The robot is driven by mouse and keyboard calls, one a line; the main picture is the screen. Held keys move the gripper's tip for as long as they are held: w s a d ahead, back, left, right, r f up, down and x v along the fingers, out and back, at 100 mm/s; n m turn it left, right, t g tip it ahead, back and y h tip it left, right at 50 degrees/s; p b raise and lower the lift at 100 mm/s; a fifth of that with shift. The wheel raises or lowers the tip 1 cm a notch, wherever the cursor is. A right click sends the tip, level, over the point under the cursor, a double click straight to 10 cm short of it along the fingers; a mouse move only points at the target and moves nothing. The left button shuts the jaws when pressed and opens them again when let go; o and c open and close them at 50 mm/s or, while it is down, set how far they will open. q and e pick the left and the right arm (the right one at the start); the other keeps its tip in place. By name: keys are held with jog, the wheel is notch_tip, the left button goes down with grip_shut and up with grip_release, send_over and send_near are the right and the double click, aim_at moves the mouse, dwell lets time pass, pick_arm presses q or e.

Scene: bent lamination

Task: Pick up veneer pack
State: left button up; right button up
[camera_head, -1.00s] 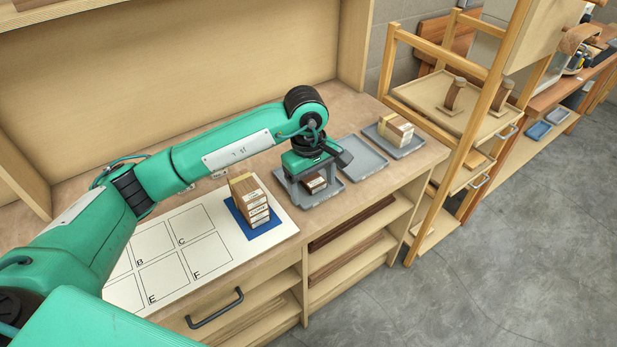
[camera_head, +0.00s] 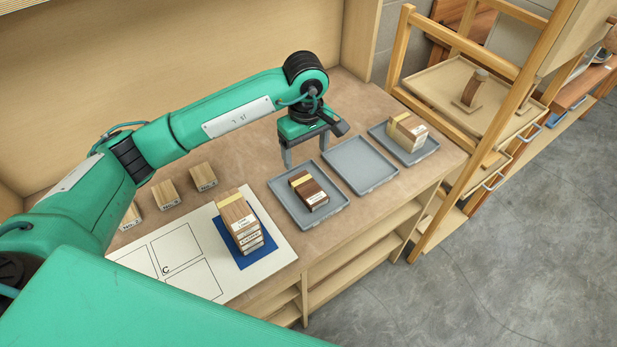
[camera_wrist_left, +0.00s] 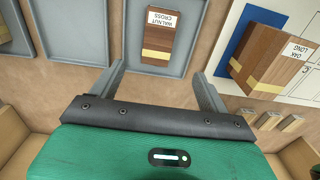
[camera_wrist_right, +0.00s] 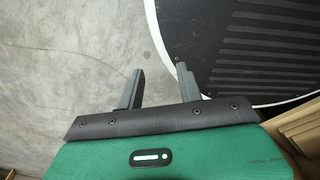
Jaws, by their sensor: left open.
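A dark brown veneer pack with a yellow band (camera_head: 309,191) lies in the left grey tray (camera_head: 328,212). In the left wrist view the pack (camera_wrist_left: 160,34) has a label reading "WALNUT CROSS". A taller stack of packs (camera_head: 240,222) stands on a blue mat (camera_head: 263,251); its top label reads "OAK LONG" in the left wrist view (camera_wrist_left: 270,55). A lighter pack group (camera_head: 407,132) sits in the far right tray. My left gripper (camera_head: 304,160) is open and empty, above the back edge of the walnut tray. My right gripper (camera_wrist_right: 160,85) is open and empty over the floor.
The middle grey tray (camera_head: 360,165) is empty. A white sheet with marked squares (camera_head: 190,265) lies left of the stack. Several small labelled wood blocks (camera_head: 203,176) stand behind it. A wooden rack (camera_head: 440,120) stands at the right.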

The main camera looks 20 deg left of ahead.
pick_arm(q)
jog(key=p, duration=0.2)
send_over(308, 188)
jog(key=s, duration=0.1)
notch_tip(308, 188, down, 5)
jog(key=shift+f, duration=0.2)
jog(key=shift+w+f+p, duration=0.15)
jog(key=shift+f+p, duration=0.15)
jog(key=shift+f, duration=0.4)
jog(key=shift+w+f+p, duration=0.1)
jog(key=shift+f+p, duration=0.15)
jog(key=shift+f, duration=0.4)
jog(key=f, duration=0.1)
jog(key=f+p, duration=0.2)
jog(key=f, duration=0.1)
jog(key=shift+w+f, duration=0.1)
jog(key=shift+w, duration=0.2)
jog(key=shift+f, duration=0.15)
jog(key=c, duration=1)
jog(key=shift+c, duration=0.5)
pick_arm(e)
jog(key=r, duration=0.1)
jog(key=s+r, duration=0.1)
jog(key=r, duration=0.3)
jog(key=shift+s+d+r, duration=0.2)
jog(key=shift+s, duration=0.1)
jog(key=shift+d, duration=0.15)
